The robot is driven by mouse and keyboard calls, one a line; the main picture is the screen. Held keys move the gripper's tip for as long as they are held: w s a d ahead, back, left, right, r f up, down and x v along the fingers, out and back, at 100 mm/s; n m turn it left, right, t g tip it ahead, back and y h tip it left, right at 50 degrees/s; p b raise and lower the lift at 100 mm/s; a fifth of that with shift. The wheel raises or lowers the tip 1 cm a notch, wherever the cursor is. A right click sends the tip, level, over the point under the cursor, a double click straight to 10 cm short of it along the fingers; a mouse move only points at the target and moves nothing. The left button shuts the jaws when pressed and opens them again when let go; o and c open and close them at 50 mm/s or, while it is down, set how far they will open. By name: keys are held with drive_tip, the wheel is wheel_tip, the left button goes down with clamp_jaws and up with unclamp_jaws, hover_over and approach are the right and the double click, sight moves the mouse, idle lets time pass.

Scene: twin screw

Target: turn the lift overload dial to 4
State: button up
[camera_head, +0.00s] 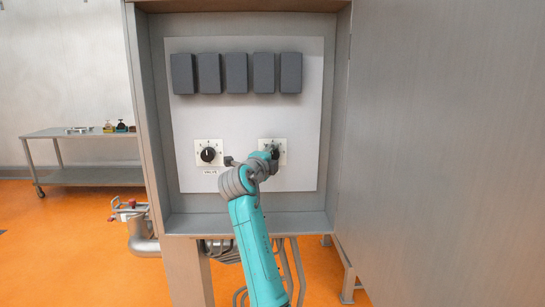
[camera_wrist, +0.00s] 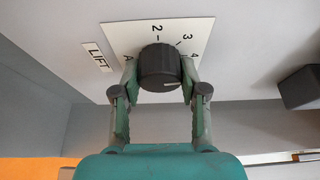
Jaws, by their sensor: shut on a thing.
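The lift dial is a dark ribbed round knob (camera_wrist: 158,68) on a white scale plate (camera_wrist: 190,30), with a "LIFT" label (camera_wrist: 97,57) beside it. Numbers 2, 3 and 4 and a letter A show around the knob. My gripper (camera_wrist: 158,80) is shut on the knob, one finger on each side. I cannot tell which mark the knob points to. In the head view, my gripper (camera_head: 268,158) covers part of the right-hand dial plate (camera_head: 282,158), and the lift label is hidden behind my arm.
A second dial (camera_head: 208,154) with a "VALVE" label (camera_head: 210,172) is to the left on the same panel (camera_head: 240,115). Several dark blocks (camera_head: 236,72) line the panel's top. The cabinet's side walls and bottom ledge (camera_head: 190,224) frame it. A metal table (camera_head: 80,135) stands far left.

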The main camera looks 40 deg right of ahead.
drive_tip(key=shift+m+y, duration=0.4)
drive_tip(key=shift+m, duration=0.4)
drive_tip(key=shift+f, duration=0.1)
drive_tip(key=o, duration=1.1)
drive_tip(key=shift+o, duration=0.2)
drive_tip(key=v, duration=1.2)
drive_tip(key=shift+w, duration=0.1)
